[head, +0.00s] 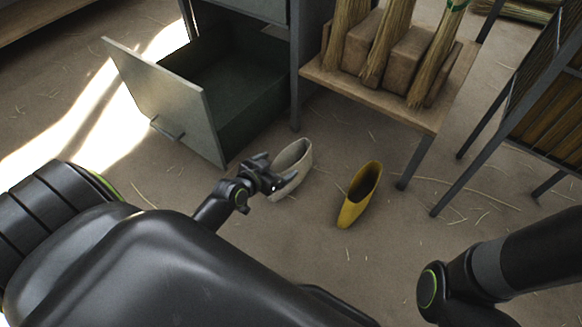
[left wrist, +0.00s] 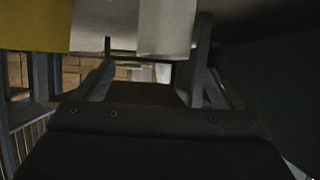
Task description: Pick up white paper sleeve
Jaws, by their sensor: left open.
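The white paper sleeve (head: 294,160) is a pale, hollow, slipper-shaped thing on the floor, right of the open drawer. My left gripper (head: 275,178) is open at its near left side and hides part of it. In the left wrist view, a white surface that looks like the sleeve (left wrist: 166,28) shows ahead, within the width between the open fingers of my left gripper (left wrist: 152,75). It appears close to the right finger; I cannot tell whether they touch. My right gripper is out of view; only part of that arm shows at the lower right.
A yellow sleeve (head: 359,196) lies to the right; a yellow surface (left wrist: 35,26) shows in the wrist view. A grey drawer (head: 166,101) stands open at left. A wooden bench (head: 420,107) bears straw bundles and blocks. A slatted rack stands far right.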

